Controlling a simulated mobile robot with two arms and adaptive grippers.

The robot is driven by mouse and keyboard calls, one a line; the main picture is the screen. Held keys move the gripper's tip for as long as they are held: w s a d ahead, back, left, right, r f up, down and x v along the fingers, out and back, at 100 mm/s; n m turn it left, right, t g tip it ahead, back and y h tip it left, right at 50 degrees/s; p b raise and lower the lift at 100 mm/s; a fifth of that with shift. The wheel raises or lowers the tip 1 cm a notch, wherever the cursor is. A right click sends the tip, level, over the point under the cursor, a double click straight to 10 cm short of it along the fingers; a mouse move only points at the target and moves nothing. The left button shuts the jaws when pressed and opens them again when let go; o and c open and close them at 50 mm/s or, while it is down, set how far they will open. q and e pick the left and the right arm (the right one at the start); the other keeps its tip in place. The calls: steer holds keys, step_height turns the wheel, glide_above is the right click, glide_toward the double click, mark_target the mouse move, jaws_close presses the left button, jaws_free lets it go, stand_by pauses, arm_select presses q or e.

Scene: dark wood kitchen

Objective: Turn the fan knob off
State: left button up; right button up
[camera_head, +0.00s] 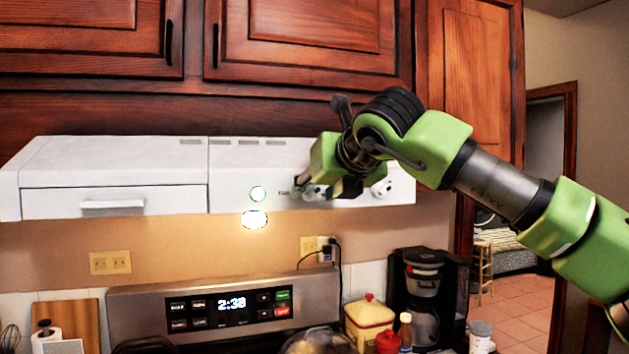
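The white range hood (110,160) hangs below the wooden cabinets and carries the controls on its right front. One knob (314,193) is mostly hidden by the fingers of my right gripper (327,190), which are at the hood front. A second knob (382,188) shows to the right of the gripper. I cannot read which one is marked for the fan. The dark fingers overlap the first knob; whether they touch or grip it is not clear. My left gripper is out of view.
Below the hood stand the stove's control panel (235,305), a yellow canister (369,321) and a black coffee maker (428,295). Cabinet doors (300,40) close off the space above. A doorway opens at the right behind my arm.

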steer(key=shift+w+a+f, duration=0.15)
steer(key=shift+w+f, duration=0.05)
steer(key=shift+w, duration=0.2)
steer(key=c, duration=1.1)
